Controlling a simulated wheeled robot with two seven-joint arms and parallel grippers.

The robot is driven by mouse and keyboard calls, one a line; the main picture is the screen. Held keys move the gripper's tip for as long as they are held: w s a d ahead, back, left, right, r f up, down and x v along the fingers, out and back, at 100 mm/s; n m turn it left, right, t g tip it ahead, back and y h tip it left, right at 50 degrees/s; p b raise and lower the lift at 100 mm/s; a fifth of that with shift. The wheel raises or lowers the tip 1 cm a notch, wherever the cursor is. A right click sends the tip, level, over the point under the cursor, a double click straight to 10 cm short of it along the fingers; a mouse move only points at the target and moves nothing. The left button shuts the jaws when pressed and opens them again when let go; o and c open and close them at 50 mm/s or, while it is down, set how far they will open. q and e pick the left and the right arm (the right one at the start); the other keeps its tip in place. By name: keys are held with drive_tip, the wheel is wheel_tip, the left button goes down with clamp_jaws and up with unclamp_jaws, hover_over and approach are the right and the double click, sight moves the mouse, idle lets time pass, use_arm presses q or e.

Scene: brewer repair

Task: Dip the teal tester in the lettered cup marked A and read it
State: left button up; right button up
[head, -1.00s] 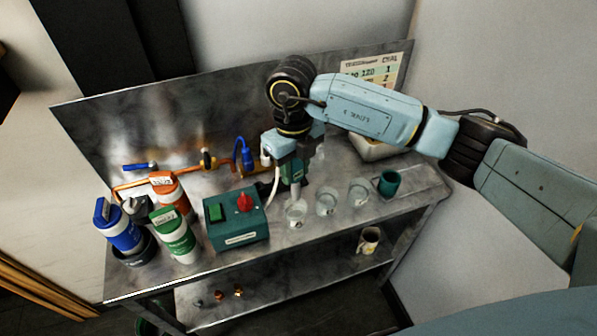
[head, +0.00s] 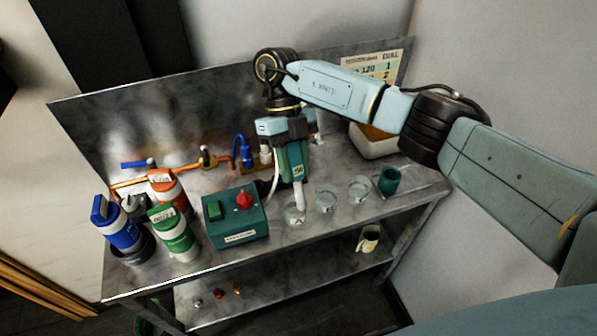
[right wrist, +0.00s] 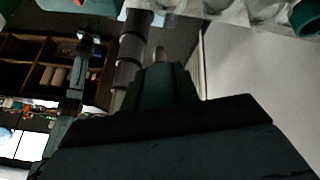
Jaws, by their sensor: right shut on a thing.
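My right gripper (head: 289,142) is shut on the teal tester (head: 294,162) and holds it upright, its white probe pointing down. A small panel on the tester faces the head camera, but its marks are too small to read. The probe's lower end overlaps the clear cup marked A (head: 295,216), leftmost of three clear cups. I cannot tell whether the tip touches the liquid. In the right wrist view the tester (right wrist: 165,85) shows as a dark teal block beyond the dark gripper body. My left gripper is not in view.
Two more clear cups (head: 326,203) (head: 358,190) and a teal cup (head: 390,180) stand to the right. A teal box with a red knob (head: 235,218) stands close left. Bottles (head: 174,235) stand farther left. A pale bin (head: 374,146) is behind, near the wall chart (head: 378,68).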

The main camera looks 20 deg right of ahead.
idle(0.7)
drive_tip(key=shift+r+t+p, duration=0.15)
drive_tip(key=shift+t+p, duration=0.35)
drive_tip(key=shift+p, duration=0.15)
drive_tip(key=shift+s+t+p, duration=0.1)
drive_tip(key=shift+t+p, duration=0.45)
drive_tip(key=shift+t, duration=0.35)
drive_tip(key=shift+f+t, duration=0.2)
drive_tip(key=shift+t, duration=0.6)
drive_tip(key=shift+t+b, duration=0.45)
drive_tip(key=shift+t, duration=0.35)
